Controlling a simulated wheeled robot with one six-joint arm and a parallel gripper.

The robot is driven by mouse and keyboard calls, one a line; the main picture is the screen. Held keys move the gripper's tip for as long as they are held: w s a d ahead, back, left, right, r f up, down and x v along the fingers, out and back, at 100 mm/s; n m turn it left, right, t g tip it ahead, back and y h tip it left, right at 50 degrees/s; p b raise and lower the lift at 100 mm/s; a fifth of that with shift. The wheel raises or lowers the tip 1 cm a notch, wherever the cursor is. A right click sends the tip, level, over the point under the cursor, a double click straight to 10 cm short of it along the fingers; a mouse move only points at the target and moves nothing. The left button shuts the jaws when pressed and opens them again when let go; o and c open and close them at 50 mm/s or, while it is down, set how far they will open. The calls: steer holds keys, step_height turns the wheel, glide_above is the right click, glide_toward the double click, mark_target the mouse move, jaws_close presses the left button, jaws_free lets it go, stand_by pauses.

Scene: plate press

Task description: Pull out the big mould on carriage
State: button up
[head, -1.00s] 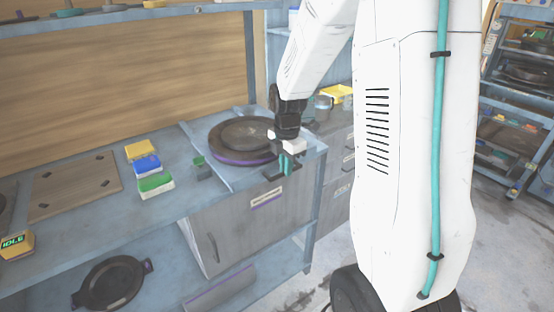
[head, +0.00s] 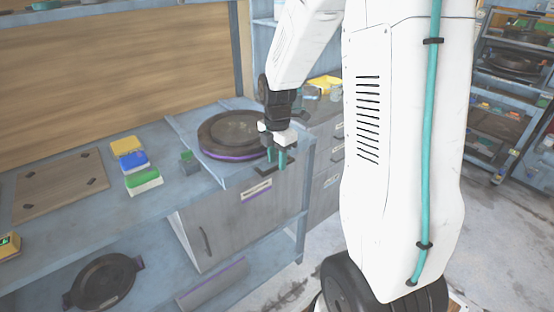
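The big mould (head: 226,136) is a round, dark brown disc with a purple rim. It lies flat on the grey carriage plate (head: 216,171) at the right end of the bench. My gripper (head: 275,160) points down at the front right of the mould, with its two teal fingers apart and nothing seen between them. A small black bracket or handle (head: 262,171) sits at the carriage's front edge, just below and left of the fingers. I cannot tell whether the fingers touch it. My wrist hides the mould's right edge.
Yellow, blue and green boxes (head: 143,179) and a small grey block with a green top (head: 189,163) stand left of the carriage. Another round dark mould (head: 104,282) lies on the lower shelf. A grey cabinet (head: 230,228) is under the carriage. Open floor lies right.

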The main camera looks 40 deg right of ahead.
step_height(320, 180, up, 7)
steer(key=shift+r, duration=0.15)
stand_by(0.7)
